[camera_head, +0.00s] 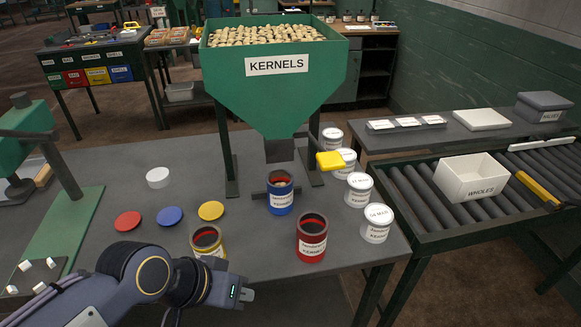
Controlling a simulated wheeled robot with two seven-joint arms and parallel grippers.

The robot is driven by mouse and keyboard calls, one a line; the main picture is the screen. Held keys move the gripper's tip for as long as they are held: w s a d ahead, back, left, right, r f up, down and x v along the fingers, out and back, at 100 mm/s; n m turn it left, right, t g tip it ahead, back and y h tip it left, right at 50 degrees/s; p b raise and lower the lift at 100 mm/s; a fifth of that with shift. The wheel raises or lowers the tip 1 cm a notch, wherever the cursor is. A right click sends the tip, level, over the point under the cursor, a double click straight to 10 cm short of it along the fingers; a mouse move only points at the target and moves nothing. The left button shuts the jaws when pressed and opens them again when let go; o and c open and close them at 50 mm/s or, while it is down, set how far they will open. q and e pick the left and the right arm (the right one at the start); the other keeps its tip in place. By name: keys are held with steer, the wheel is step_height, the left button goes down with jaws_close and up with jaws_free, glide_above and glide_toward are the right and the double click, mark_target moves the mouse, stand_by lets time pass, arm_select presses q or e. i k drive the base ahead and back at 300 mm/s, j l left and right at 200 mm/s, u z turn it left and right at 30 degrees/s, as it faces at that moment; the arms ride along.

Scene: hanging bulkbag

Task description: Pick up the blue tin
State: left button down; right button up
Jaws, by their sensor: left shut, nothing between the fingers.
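The blue tin (281,195) stands upright and open under the spout of the green kernels hopper (273,75). A red tin (311,240) stands in front of it to the right. A yellow tin (207,240) stands to the left, its lower part hidden behind my left arm. My left gripper (246,294) is shut and empty near the table's front edge, below and left of the red tin and apart from the tins. My right gripper is not in view.
Red (128,221), blue (170,216) and yellow (211,210) lids lie on the grey table left of the tins. Several white labelled tubs (377,223) line the right edge. A yellow handle (330,160) sticks out by the hopper spout. A roller conveyor (440,205) stands at right.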

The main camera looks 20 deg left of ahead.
mark_target(280, 183)
steer(key=u, duration=2.9)
steer(key=z, duration=2)
steer(key=i+j+u, duration=0.15)
steer(key=j, duration=0.3)
steer(key=j+u, duration=0.15)
steer(key=j, duration=0.25)
steer(key=i+j+u, duration=0.15)
steer(key=j, duration=0.25)
steer(key=i, duration=0.05)
